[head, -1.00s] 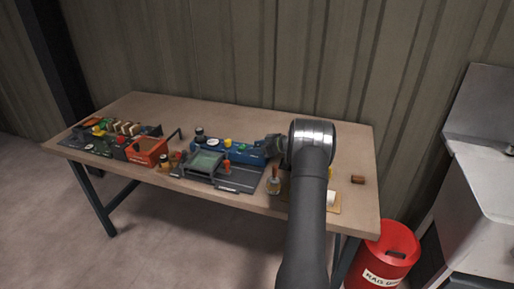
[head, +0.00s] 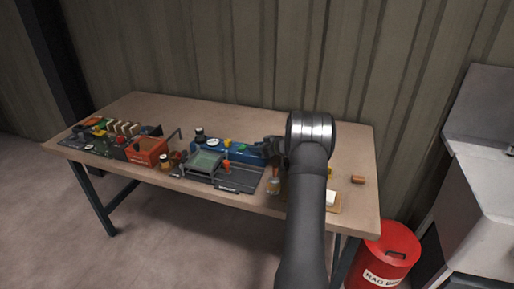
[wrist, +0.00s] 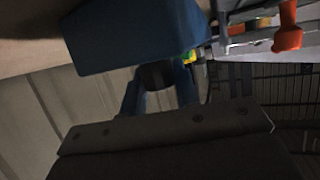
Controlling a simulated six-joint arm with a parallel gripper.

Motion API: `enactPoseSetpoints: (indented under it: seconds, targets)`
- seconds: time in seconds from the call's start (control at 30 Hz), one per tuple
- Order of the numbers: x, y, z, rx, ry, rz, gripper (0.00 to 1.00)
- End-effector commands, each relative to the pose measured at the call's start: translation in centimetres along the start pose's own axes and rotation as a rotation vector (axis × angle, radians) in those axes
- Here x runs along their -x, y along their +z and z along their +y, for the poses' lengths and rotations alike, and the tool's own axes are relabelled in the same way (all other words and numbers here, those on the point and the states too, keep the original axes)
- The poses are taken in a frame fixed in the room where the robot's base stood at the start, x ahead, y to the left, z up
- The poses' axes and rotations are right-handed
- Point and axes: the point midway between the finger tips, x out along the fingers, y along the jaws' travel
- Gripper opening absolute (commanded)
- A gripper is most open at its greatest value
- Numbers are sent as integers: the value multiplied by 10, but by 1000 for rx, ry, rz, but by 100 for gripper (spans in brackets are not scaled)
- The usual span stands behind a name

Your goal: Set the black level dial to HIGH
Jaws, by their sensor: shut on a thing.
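The blue panel box (head: 230,150) stands on the bench, and its blue housing (wrist: 135,38) fills the upper middle of the wrist view. My gripper (head: 270,147) is at the box's right end. In the wrist view my gripper's fingers (wrist: 158,88) stand on either side of a round black dial (wrist: 158,75) and are shut on it. The dial is hidden by my gripper in the head view. I cannot read any level mark or the dial's setting.
A grey fixture with a green plate (head: 206,161) and an orange handle (head: 227,167) stands in front of the box. A small bottle (head: 273,185) stands near my arm. An orange bin (head: 147,151) is to the left. Bare bench top (head: 345,150) lies to the right.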

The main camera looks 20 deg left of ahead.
Motion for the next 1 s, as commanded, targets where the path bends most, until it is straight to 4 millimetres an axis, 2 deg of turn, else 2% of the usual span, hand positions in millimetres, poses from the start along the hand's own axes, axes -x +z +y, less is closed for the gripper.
enactPoseSetpoints:
  seconds: [0.5,1.0]
  targets:
    - [0,0,-1,-116,281,-1,6]
    - [0,0,0,-137,330,0,6]
